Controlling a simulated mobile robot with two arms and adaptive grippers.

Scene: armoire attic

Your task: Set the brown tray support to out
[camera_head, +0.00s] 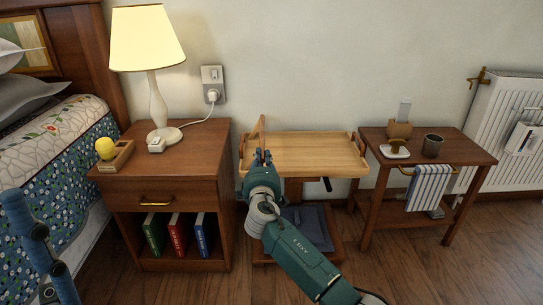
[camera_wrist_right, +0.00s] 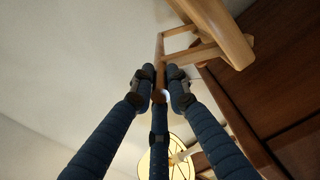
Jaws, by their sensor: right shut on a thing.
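A wooden tray (camera_head: 310,153) on a low brown stand is against the wall, between the nightstand and the side table. A thin brown support (camera_head: 261,128) stands up at the tray's left end, slightly tilted. My right gripper (camera_head: 262,158) is at that left end, shut on the support. In the right wrist view the fingertips (camera_wrist_right: 160,84) close around a slim brown bar, the support (camera_wrist_right: 159,55). The support's lower end is hidden by my gripper. Part of my left gripper (camera_head: 38,245) shows at the lower left, over the bed; its fingertips are unclear.
The nightstand (camera_head: 170,190) with a lamp (camera_head: 155,100) is close on the left of my right arm. The side table (camera_head: 455,150) with a cup (camera_head: 432,146) and a striped towel (camera_head: 428,188) is on the right. A radiator (camera_head: 500,110) is beyond it. Some floor in front is clear.

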